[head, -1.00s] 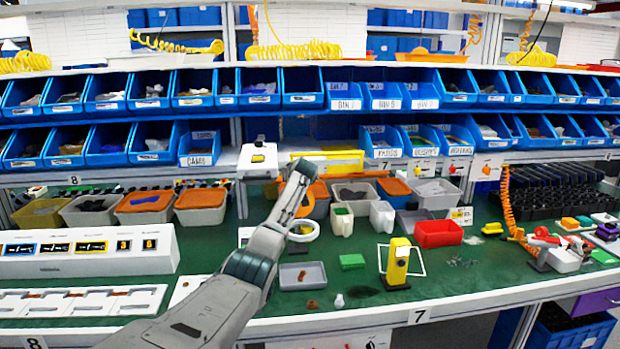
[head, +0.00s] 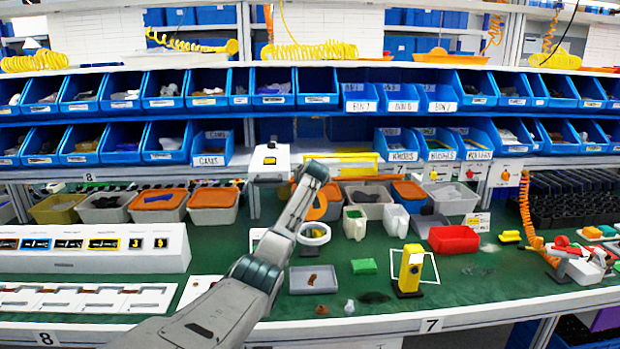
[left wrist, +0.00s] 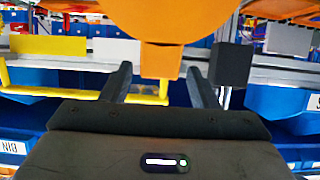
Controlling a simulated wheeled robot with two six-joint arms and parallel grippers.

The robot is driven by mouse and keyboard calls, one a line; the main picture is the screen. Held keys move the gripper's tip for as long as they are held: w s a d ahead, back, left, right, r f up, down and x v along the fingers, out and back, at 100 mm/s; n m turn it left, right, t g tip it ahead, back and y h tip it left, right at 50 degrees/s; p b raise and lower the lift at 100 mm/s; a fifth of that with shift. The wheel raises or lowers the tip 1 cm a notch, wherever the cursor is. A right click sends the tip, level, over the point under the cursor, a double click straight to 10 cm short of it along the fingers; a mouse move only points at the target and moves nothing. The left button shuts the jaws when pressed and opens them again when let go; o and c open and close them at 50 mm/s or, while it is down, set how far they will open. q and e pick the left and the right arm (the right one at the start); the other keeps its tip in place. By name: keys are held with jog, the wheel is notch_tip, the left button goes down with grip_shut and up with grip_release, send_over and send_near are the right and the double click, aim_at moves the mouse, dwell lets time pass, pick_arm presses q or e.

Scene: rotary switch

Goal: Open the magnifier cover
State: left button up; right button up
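The orange magnifier cover (head: 317,206) stands behind my left arm in the head view, just above a white ring (head: 314,234), which seems to be the magnifier. In the left wrist view the cover is a large orange round shape (left wrist: 175,18) at the top, with a tab (left wrist: 160,60) pointing down. My left gripper (left wrist: 159,72) has its two dark fingers apart, one on each side of the tab, with gaps visible. I cannot tell how far the tab reaches between them. In the head view my arm hides the left fingers. My right gripper is not in view.
A yellow device (head: 410,270), a green block (head: 363,266) and a grey tray (head: 312,279) are on the green bench. A white box (head: 268,162) stands behind my arm. A white panel (head: 90,248) is at left. A red bin (head: 453,239) is to the right.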

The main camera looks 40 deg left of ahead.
pick_arm(q)
jog(key=shift+d, duration=0.1)
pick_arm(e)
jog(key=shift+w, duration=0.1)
pick_arm(q)
jog(key=shift+s+d+r+b, duration=0.15)
jog(key=shift+s+d+b, duration=0.15)
jog(key=shift+s+d, duration=0.15)
jog(key=b+v, duration=0.2)
jog(key=v, duration=0.7)
jog(key=shift+r+b, duration=0.15)
jog(key=shift+b, duration=0.15)
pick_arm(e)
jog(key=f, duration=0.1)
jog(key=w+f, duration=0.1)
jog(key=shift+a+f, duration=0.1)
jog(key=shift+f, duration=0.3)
pick_arm(q)
jog(key=shift+s, duration=0.1)
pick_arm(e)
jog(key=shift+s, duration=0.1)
